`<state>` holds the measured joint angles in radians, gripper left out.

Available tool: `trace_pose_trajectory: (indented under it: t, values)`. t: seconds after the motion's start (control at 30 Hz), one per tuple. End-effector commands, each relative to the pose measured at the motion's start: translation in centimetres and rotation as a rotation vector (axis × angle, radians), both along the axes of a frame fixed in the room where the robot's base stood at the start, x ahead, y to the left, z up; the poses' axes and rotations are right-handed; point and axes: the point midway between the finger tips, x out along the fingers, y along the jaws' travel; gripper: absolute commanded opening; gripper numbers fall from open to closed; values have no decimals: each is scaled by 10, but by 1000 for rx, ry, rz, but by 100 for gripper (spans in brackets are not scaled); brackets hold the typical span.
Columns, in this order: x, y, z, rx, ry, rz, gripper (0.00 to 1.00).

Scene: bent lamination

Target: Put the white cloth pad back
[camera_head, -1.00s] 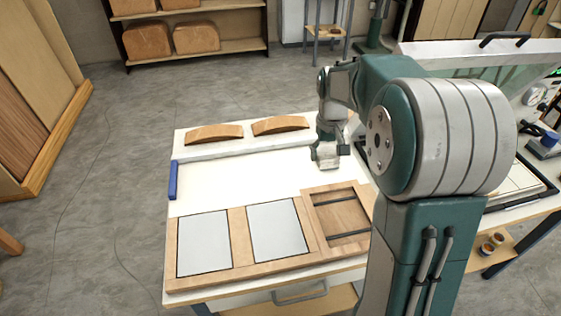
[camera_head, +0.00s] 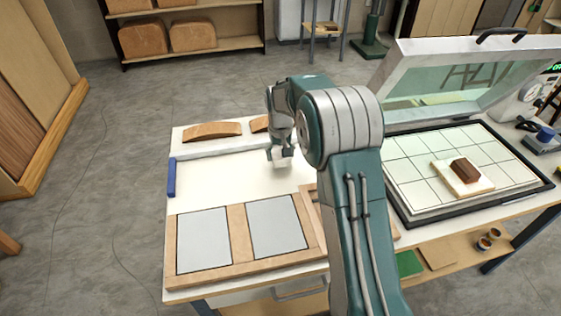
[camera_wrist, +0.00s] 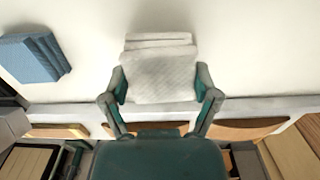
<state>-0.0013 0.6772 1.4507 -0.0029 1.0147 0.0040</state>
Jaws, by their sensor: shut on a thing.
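The white cloth pad (camera_wrist: 158,78) is between the two fingers of my gripper (camera_wrist: 163,88) in the wrist view. My gripper is shut on it. More white layered edges show just behind the pad; I cannot tell whether they are part of it. In the head view my gripper (camera_head: 281,156) is over the bare white tabletop (camera_head: 215,178), in front of the back ledge. The pad is small and pale there, and its gap to the table is unclear.
Curved wooden pieces (camera_head: 212,131) lie on the back ledge. A blue block (camera_head: 171,178) lies at the left edge; blue stacked pieces (camera_wrist: 36,56) show in the wrist view. A wooden frame (camera_head: 237,232) lies in front. At right, an open press (camera_head: 455,170) holds a brown block (camera_head: 466,170).

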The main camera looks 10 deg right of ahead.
Motion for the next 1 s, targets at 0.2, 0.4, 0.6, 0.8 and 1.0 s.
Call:
trace_pose_trajectory:
  t: [0.2, 0.4, 0.6, 0.8, 1.0]
  values:
    - [-1, 0, -30, 0, 1, 1, 40]
    - [0, 0, -30, 0, 0, 1, 40]
    - [0, 0, -31, 0, 0, 1, 100]
    - [0, 0, -31, 0, 0, 1, 100]
    - [0, 0, -29, 0, -1, 1, 100]
